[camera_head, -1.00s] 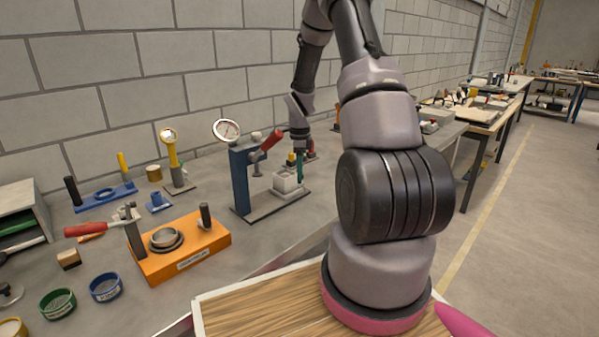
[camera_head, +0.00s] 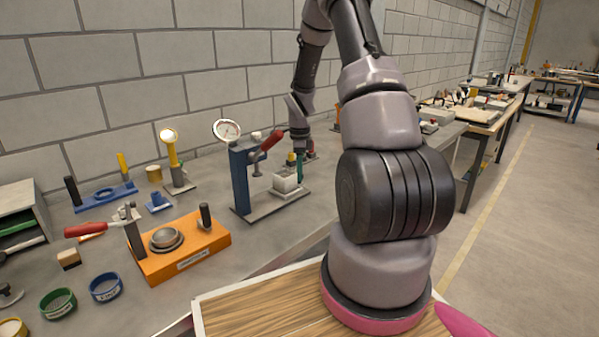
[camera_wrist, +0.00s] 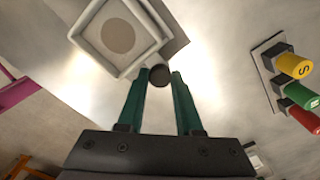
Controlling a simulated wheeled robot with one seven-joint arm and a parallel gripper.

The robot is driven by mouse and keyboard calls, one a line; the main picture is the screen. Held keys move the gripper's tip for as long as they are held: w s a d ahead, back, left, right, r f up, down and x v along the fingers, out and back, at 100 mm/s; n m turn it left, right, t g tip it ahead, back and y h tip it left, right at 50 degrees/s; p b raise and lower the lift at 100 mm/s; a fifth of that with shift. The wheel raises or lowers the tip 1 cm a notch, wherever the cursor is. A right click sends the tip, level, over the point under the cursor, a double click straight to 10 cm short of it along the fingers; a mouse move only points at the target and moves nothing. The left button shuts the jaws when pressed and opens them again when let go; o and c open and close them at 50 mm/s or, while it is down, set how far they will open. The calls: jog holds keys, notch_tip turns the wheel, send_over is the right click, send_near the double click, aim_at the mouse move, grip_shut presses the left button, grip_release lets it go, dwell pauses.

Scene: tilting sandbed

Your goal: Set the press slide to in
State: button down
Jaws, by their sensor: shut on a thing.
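The press has a blue column (camera_head: 240,180) with a round gauge, a red-handled lever and a dark grey base plate. Its slide, a white square tray (camera_head: 286,186), sits on that plate; in the wrist view the tray (camera_wrist: 92,40) shows a round grey-brown patch in its middle. A dark round knob (camera_wrist: 159,76) stands at the tray's near corner. My gripper (camera_wrist: 161,74) has its green fingers on either side of the knob and is shut on it. In the head view my gripper (camera_head: 299,166) is small, at the tray's right side.
Yellow, green and red buttons (camera_wrist: 299,92) stand on a plate to the right of my fingers in the wrist view. An orange fixture (camera_head: 180,247) with a red-handled clamp stands left of the press. A brick wall runs behind the bench.

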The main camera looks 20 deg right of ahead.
dwell(0.7)
jog(key=s+a, duration=0.1)
jog(key=a, duration=0.4)
jog(key=s+a, duration=0.1)
jog(key=a, duration=0.1)
jog(key=shift+s+a, duration=0.15)
jog(key=shift+s, duration=0.15)
jog(key=c, duration=0.8)
grip_release()
jog(key=shift+c, duration=0.2)
notch_tip(320, 180, up, 11)
